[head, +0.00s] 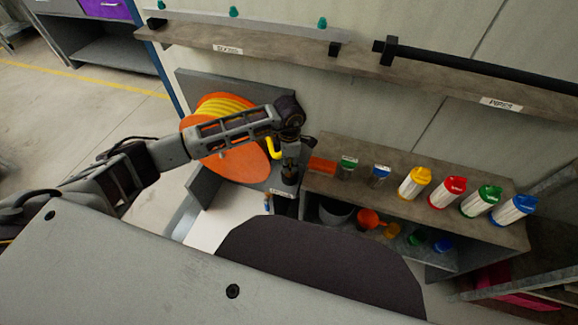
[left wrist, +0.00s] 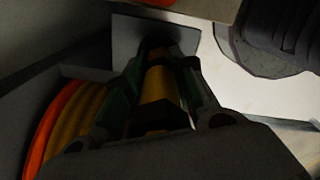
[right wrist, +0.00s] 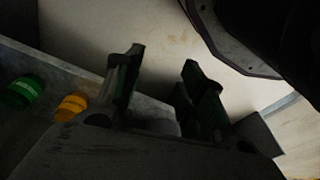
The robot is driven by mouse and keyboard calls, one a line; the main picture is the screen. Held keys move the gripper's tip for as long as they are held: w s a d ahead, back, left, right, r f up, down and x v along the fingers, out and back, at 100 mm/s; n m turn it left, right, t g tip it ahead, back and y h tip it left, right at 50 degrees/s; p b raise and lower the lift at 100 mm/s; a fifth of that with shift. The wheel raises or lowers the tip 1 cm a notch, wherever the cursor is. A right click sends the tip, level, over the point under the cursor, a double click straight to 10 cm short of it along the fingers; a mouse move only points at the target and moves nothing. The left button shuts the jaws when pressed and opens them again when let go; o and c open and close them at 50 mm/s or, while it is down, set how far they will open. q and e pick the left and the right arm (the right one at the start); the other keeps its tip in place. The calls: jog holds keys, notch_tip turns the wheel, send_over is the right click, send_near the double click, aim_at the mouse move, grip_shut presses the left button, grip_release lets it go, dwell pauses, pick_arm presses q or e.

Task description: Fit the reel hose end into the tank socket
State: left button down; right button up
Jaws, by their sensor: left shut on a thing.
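The orange reel (head: 232,163) wound with yellow hose stands left of the shelf unit. My left gripper (head: 289,168) points down just right of the reel. It is shut on the yellow reel hose end (left wrist: 157,88), which lies lengthwise between the fingers in the left wrist view. A loop of the yellow hose (head: 274,148) shows beside the gripper in the head view. A dark round part, perhaps the tank socket, shows beyond the fingertips on a grey plate (left wrist: 125,38); I cannot tell whether the hose end touches it. My right gripper (right wrist: 160,85) is open and empty.
A wall rail (head: 370,72) runs above. Open floor (head: 60,110) lies to the left.

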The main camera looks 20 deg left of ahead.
pick_arm(q)
notch_tip(320, 180, up, 5)
jog(key=shift+r+p, duration=0.1)
jog(key=shift+p, duration=0.25)
jog(key=shift+r, duration=0.8)
pick_arm(e)
jog(key=f, duration=0.1)
jog(key=d+f, duration=0.1)
jog(key=f, duration=0.1)
jog(key=shift+f, duration=0.15)
jog(key=shift+w+r, duration=0.1)
jog(key=shift+r, duration=0.1)
